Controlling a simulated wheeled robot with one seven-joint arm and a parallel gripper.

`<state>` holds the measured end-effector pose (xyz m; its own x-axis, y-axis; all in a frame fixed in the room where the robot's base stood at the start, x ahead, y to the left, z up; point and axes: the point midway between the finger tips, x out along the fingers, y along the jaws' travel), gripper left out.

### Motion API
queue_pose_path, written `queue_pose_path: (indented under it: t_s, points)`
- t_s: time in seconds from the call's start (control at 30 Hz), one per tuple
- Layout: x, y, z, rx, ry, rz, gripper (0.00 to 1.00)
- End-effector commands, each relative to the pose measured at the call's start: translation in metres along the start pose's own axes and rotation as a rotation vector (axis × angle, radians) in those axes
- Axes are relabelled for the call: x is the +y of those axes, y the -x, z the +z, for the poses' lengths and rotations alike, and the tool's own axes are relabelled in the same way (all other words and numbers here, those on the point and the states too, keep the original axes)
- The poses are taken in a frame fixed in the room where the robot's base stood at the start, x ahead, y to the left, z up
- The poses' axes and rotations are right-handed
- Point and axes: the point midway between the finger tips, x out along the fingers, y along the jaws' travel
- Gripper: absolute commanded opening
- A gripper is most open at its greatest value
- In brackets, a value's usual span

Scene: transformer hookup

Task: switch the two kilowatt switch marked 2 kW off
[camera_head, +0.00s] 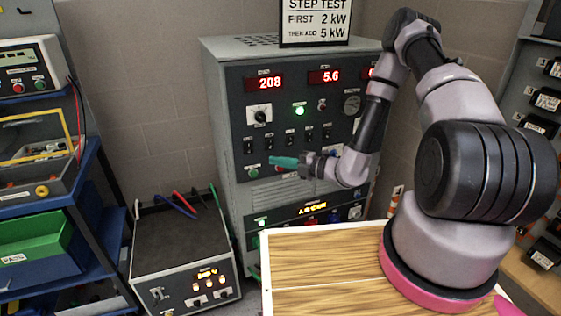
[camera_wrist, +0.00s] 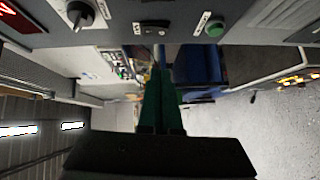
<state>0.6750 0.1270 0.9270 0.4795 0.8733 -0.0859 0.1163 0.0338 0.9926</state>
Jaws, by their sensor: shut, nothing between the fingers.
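A row of small dark rocker switches is on the front of a grey cabinet (camera_head: 225,120), and their labels are too small to read, so I cannot tell which is marked 2 kW. The leftmost switch (camera_head: 247,146) shows in the wrist view as a black rocker (camera_wrist: 153,27) with a white label, between a selector knob (camera_wrist: 78,14) and a green button (camera_wrist: 215,28). Its position is unclear. My gripper (camera_head: 275,160) has its green fingers together, empty, just below the row and in front of the panel. In the wrist view the fingertips (camera_wrist: 160,72) appear apart from the rocker.
Red displays (camera_head: 324,77) on the cabinet read 208 and 5.6, with a lit green lamp (camera_head: 299,110) below. A step test sign (camera_head: 315,22) stands on top. A wooden-topped surface (camera_head: 320,265) is in front; a powered box (camera_head: 185,260) stands on the floor at left.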

Motion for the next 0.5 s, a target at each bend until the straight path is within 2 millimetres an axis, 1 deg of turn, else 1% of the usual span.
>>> queue_pose_path:
  t_s: [0.03, 0.1, 0.3, 0.4, 0.5]
  points:
    - [0.000, -0.012, -0.002, 0.005, 0.001, 0.001, 0.00]
    - [0.000, -0.028, -0.001, 0.004, 0.001, 0.001, 0.00]
    - [0.000, -0.068, 0.000, 0.002, 0.001, 0.001, 0.00]
    - [0.000, -0.077, 0.014, -0.001, 0.002, 0.001, 0.00]
    - [0.000, -0.085, 0.022, 0.000, 0.001, 0.000, 0.00]
